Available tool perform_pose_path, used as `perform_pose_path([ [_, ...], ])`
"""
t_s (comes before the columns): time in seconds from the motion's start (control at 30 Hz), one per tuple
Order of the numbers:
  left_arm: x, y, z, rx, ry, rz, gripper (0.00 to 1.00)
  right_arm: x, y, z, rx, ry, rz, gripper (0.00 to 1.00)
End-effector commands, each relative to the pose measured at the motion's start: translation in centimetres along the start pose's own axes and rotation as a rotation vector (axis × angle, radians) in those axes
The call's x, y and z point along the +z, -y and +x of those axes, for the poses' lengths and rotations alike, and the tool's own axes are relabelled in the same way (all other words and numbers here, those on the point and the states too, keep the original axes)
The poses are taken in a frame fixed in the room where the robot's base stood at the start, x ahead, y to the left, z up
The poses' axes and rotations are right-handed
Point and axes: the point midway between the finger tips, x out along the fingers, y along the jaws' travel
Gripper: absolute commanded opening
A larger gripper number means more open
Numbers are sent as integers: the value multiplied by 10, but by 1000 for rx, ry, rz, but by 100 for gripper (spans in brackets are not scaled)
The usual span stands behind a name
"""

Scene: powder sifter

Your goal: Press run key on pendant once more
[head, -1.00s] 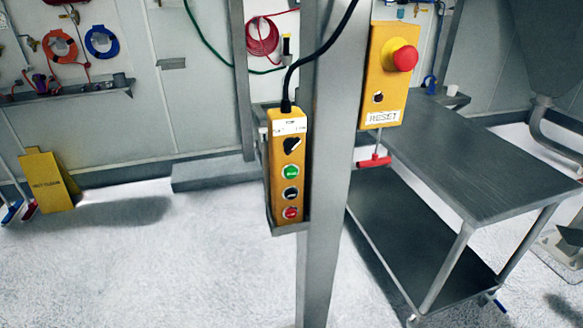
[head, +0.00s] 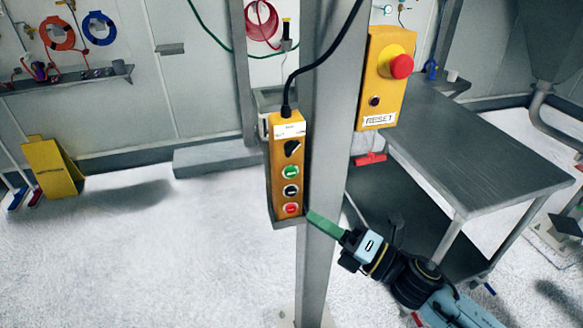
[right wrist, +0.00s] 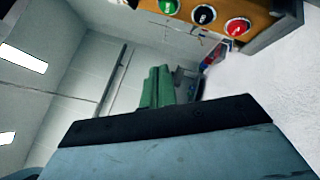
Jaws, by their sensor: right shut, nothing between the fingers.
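The yellow pendant (head: 288,160) hangs upright in a holder on the grey post, its cable rising from the top. It has a black selector switch (head: 292,147), a green key (head: 291,172), a black key (head: 291,190) and a red key (head: 291,209). My right gripper (head: 311,217) is shut and empty, its green fingers beside the pendant's lower right edge, near the red key. In the right wrist view the fingers (right wrist: 157,88) point toward the back, and the green key (right wrist: 169,5), black key (right wrist: 203,14) and red key (right wrist: 237,26) show above them. My left gripper is out of view.
The grey post (head: 330,150) stands right of the pendant. A yellow box with a red emergency button (head: 401,66) and a RESET label is on the post's right. A metal cart (head: 480,150) stands behind.

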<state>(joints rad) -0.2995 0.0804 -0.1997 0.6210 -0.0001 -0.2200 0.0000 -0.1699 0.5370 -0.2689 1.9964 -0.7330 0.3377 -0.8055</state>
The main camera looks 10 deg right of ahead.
Motion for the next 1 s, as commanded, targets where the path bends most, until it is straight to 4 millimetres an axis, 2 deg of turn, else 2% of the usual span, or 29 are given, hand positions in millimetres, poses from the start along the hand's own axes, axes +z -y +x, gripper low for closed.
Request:
perform_pose_path([
  [0.03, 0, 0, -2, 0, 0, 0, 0, 0, -12, 2, 23, -14, -31, 0],
  [0.1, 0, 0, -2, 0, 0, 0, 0, -1, -22, 4, 44, -27, -64, 0],
  [0.23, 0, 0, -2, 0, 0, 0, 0, -2, -27, 4, 55, -34, -80, 0],
  [0.63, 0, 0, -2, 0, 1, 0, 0, 2, -24, 9, 55, -31, -78, 0],
  [1.0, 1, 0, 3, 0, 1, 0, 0, 28, -2, 45, 55, -30, -77, 0],
])
